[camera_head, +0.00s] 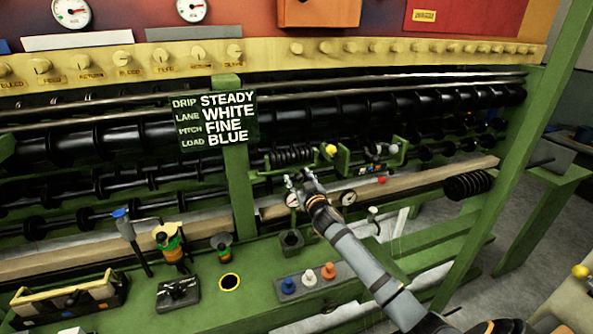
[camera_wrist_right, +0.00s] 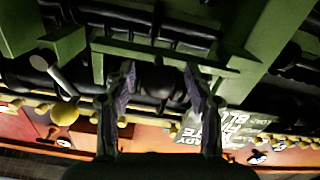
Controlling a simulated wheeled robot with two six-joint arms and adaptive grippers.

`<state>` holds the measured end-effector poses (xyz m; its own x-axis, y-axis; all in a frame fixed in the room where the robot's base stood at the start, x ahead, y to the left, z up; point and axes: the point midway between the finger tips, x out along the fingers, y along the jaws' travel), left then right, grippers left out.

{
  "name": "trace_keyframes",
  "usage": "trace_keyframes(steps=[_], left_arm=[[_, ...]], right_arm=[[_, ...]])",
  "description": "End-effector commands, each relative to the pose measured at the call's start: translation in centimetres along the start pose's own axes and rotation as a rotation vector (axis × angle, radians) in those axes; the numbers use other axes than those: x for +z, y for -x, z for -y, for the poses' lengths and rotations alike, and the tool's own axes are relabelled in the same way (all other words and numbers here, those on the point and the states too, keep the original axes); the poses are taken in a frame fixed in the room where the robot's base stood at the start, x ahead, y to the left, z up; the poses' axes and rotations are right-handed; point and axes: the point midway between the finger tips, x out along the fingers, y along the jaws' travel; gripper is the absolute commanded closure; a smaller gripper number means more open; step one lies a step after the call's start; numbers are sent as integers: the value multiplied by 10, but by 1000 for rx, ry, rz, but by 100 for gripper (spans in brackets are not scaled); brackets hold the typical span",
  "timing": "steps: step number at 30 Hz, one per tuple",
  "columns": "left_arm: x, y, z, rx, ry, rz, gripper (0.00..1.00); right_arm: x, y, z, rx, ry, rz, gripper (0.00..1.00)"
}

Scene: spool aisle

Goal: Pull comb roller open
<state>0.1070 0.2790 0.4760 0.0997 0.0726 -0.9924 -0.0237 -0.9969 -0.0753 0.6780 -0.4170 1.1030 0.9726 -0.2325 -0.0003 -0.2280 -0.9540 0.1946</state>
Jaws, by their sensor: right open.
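The comb roller (camera_head: 292,157) looks like a black ribbed roller in a green bracket, right of the post with the sign. A yellow knob (camera_head: 331,150) is at its right end; the knob also shows at the left of the wrist view (camera_wrist_right: 64,113). My right gripper (camera_head: 302,181) is open just below and in front of the roller. In the right wrist view, the two fingers (camera_wrist_right: 160,88) are spread, with a dark roller (camera_wrist_right: 158,78) between and beyond them. I cannot tell whether they touch it. Nothing is held. My left gripper is not in view.
A sign (camera_head: 213,121) reads steady, white, fine, blue. A green bench (camera_head: 205,290) below carries spools, a parts tray (camera_head: 70,300) and blue, white and red-orange pegs (camera_head: 308,275). Two small gauges (camera_head: 348,198) sit by my right gripper. A green upright (camera_head: 520,150) stands right.

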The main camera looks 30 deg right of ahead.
Motion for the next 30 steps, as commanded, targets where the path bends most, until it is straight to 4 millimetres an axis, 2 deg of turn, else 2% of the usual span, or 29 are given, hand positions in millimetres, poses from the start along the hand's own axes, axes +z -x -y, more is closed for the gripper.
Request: trace_keyframes(steps=[3, 6, 15, 27, 30], left_arm=[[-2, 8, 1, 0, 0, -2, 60], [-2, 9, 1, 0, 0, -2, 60], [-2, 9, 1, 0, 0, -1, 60], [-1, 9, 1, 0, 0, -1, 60], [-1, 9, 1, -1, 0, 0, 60]], right_arm=[[-2, -15, -1, 2, -1, 1, 46], [-1, -22, -1, 1, 0, 0, 46], [1, -24, 0, 0, 2, 1, 46], [1, -24, 0, 1, 2, 1, 100], [1, -24, 0, 1, 2, 1, 100]])
